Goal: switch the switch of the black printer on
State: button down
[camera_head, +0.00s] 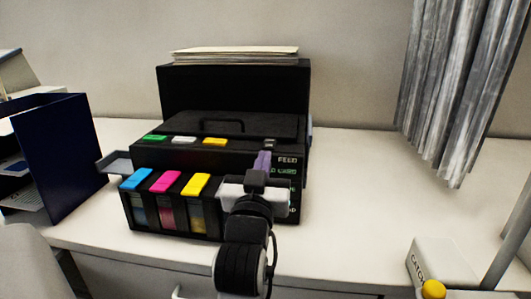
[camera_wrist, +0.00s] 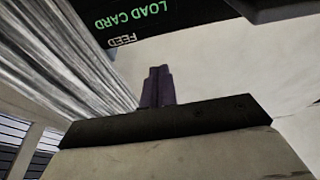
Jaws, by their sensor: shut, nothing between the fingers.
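The black printer (camera_head: 235,90) stands on the white table with paper on top and bright ink tabs at its front left. Its right front carries a panel with a FEED label (camera_head: 287,160) and green lettering, partly hidden by my arm. A small grey piece (camera_head: 270,143) sits on the top edge above the label; I cannot tell whether it is the switch. My gripper (camera_head: 263,158), with purple fingers, is shut and empty in front of this panel. In the wrist view the fingers (camera_wrist: 158,75) point towards the upside-down panel (camera_wrist: 160,18); contact is not clear.
A dark blue folder holder (camera_head: 55,155) stands at the left. Grey curtain-like folds (camera_head: 450,90) hang at the right. A light box (camera_head: 440,262) with a yellow knob is at the lower right. The table (camera_head: 365,200) right of the printer is clear.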

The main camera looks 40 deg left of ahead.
jog(key=shift+v, duration=1.2)
